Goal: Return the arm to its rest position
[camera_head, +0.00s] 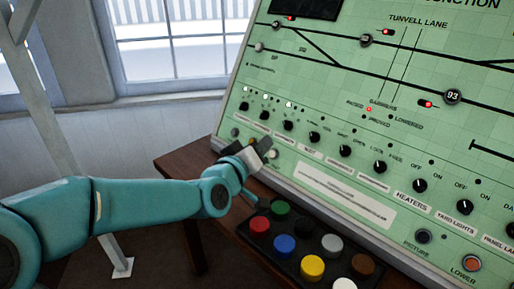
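My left arm comes in from the left, teal, reaching to the lower left part of the green control panel (345,195). My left gripper (262,152) is at the panel's lower left edge, in front of a few small buttons below the row of black knobs. A pale round button (273,154) shows right beside its fingertips; I cannot tell whether they touch. The fingers are small and partly overlap, so their opening does not show clearly. My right gripper is not in view.
A dark tray (293,245) with several coloured round pieces sits on the brown wooden table (185,160) below the panel, close to my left forearm. A pale post (50,90) stands at the left. Windows (175,40) and a wall are behind.

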